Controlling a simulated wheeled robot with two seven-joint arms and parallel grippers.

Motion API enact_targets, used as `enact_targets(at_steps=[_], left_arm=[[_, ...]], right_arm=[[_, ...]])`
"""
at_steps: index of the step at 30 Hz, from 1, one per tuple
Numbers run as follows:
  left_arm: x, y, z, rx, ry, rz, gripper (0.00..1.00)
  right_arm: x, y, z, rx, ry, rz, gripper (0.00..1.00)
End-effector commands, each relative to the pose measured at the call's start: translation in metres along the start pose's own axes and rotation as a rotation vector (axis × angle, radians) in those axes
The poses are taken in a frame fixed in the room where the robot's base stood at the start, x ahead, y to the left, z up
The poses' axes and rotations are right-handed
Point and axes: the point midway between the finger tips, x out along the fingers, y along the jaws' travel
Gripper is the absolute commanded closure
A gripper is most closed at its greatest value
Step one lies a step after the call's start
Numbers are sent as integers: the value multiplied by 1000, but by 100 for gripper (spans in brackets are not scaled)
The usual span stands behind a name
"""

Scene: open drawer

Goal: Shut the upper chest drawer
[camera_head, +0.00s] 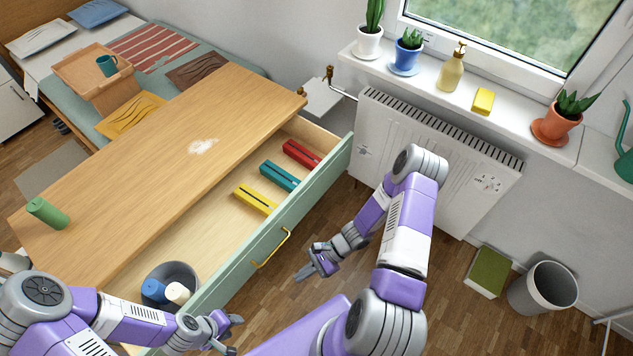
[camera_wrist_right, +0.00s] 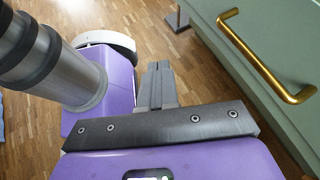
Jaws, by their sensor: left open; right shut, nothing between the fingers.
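The upper drawer (camera_head: 312,190) of the wooden-topped chest (camera_head: 160,150) stands pulled out, with its pale green front facing my arms. A brass handle (camera_head: 271,248) is on the front; in the right wrist view the handle (camera_wrist_right: 262,62) shows at the upper right on the green drawer front (camera_wrist_right: 215,60). My right gripper (camera_head: 308,271) is in front of the drawer, to the right of the handle and apart from it. Its fingers (camera_wrist_right: 158,85) are shut and empty. My left gripper (camera_head: 232,335) is open at the bottom of the head view, near the drawer's near end, touching nothing that I can make out.
In the drawer lie red (camera_head: 301,154), teal (camera_head: 279,175) and yellow (camera_head: 255,198) boxes and a grey container (camera_head: 172,272). A green cylinder (camera_head: 47,213) stands on the top. A radiator (camera_head: 430,150) and a bin (camera_head: 542,288) are to the right. Wooden floor is clear before the drawer.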

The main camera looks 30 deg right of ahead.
Motion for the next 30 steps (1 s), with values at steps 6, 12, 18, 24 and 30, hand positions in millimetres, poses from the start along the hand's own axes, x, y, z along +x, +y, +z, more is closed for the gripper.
enact_targets(at_steps=[6, 12, 18, 24, 30], left_arm=[[-8, 3, 0, 0, 1, 0, 57], [-11, 4, 0, 0, 1, 0, 57], [-10, 4, 0, 0, 1, 0, 57], [-5, 2, 0, 0, 1, 0, 57], [2, -1, -1, 0, 1, 0, 57]], right_arm=[[-115, -83, -39, 331, -313, -655, 100], [-208, -99, -74, 379, -430, -1041, 100], [-227, -107, -80, 377, -454, -1127, 100], [-212, -140, -74, 374, -454, -1122, 100], [-196, -180, -68, 374, -453, -1121, 100]])
